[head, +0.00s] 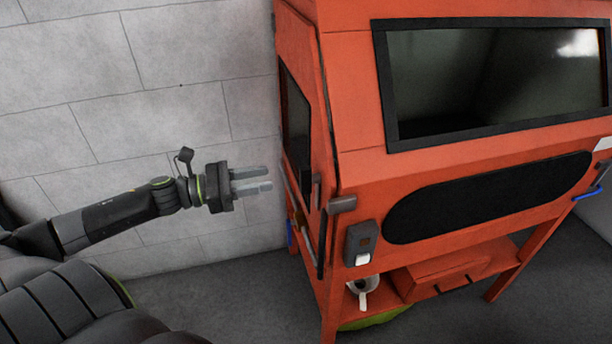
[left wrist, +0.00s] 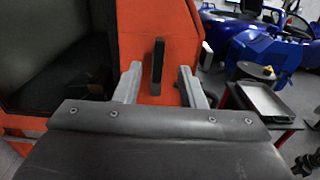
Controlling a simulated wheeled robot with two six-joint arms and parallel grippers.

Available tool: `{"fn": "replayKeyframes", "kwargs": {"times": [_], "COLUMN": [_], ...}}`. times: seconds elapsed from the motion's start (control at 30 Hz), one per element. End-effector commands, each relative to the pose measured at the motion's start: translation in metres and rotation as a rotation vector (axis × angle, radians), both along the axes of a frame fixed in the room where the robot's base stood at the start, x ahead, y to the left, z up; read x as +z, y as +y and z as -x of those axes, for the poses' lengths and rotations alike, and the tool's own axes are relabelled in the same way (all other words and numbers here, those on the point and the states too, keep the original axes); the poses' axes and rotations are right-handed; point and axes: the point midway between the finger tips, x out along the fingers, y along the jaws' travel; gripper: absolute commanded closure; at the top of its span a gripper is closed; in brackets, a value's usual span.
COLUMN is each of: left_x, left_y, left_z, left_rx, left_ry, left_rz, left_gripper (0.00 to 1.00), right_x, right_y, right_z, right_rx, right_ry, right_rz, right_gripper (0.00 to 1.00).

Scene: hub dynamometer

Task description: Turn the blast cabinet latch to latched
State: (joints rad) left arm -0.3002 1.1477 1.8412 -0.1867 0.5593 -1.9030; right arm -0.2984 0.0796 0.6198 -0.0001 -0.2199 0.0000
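The orange blast cabinet (head: 350,120) stands at the right in the head view. Its latch is a dark upright bar (left wrist: 157,66) on the orange side face, beside a dark window. In the head view a dark upright piece on the cabinet's left side (head: 316,190) appears to be this latch. My left gripper (head: 266,179) points at that side, a short way off it. In the left wrist view its two grey fingers (left wrist: 160,82) are apart, with the latch showing between them. I see no contact. My right gripper is not in view.
A side window (head: 295,125) sits in the cabinet's left face. A grey block wall (head: 130,90) is behind my left arm. The left wrist view shows a blue vehicle (left wrist: 265,45) and a metal tray (left wrist: 265,102) at the right.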

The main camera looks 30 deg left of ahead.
Motion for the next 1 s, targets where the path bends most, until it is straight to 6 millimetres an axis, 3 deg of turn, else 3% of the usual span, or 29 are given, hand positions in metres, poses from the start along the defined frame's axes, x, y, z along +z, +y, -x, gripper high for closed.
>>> {"fn": "replayKeyframes", "kwargs": {"times": [0.17, 0.5, 1.0], "left_x": [0.0, 0.001, 0.004], "left_y": [-0.014, -0.032, -0.06], "left_z": [-0.017, -0.038, -0.071], "left_rx": [0.001, 0.003, 0.002], "left_ry": [-0.007, -0.005, -0.003], "left_rz": [0.002, 0.003, 0.004], "left_gripper": [0.64, 0.64, 0.64], "right_x": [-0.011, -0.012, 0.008], "right_y": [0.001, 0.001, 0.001], "right_z": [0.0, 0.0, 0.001], "right_rx": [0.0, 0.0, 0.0], "right_ry": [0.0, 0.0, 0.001], "right_rz": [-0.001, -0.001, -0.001], "right_gripper": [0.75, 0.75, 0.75]}}
